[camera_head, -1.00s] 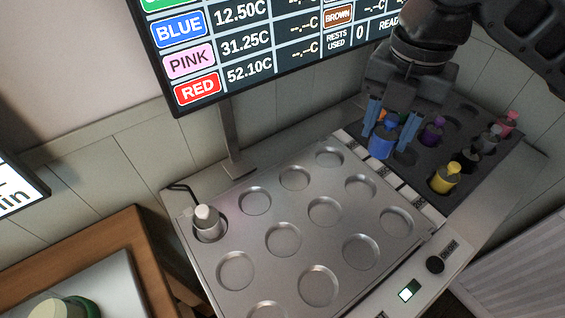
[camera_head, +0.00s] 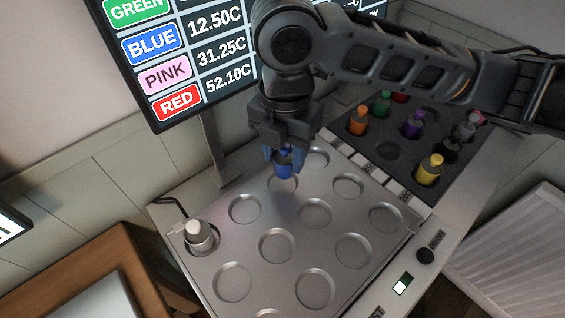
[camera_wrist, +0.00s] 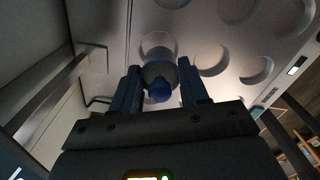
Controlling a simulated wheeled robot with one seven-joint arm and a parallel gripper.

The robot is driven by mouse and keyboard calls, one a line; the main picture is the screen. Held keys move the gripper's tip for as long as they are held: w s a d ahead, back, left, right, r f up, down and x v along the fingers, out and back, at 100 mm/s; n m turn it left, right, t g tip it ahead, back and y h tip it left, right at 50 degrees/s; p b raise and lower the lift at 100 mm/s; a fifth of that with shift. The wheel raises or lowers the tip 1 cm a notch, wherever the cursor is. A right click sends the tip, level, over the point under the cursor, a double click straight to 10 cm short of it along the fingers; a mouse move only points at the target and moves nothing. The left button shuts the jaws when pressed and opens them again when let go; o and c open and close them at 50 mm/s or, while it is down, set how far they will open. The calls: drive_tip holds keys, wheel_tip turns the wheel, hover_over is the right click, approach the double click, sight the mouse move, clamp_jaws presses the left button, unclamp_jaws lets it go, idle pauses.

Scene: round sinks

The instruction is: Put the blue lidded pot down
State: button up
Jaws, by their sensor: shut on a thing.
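The blue lidded pot (camera_head: 284,163) is held upright between the blue fingers of my gripper (camera_head: 284,158). It hangs over the back part of the silver plate with round wells (camera_head: 300,238), in front of a well near the back edge. In the wrist view the pot (camera_wrist: 159,88) sits between both fingers, its lid toward the camera, with wells of the plate around it. I cannot tell the exact gap between the pot and the plate.
A white pot (camera_head: 199,237) stands in the plate's left corner well. The dark rack (camera_head: 388,150) at the right holds several coloured pots, among them a yellow one (camera_head: 429,170). A screen (camera_head: 190,60) on a post stands behind. The other visible wells are empty.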

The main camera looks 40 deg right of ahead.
sight(282, 169)
drive_tip(key=shift+w+a+f, duration=0.1)
drive_tip(key=shift+a+f, duration=0.05)
drive_tip(key=shift+f, duration=2)
drive_tip(key=shift+f, duration=0.1)
drive_tip(key=o, duration=1.1)
wheel_tip(282, 169, up, 12)
drive_tip(key=shift+r, duration=0.15)
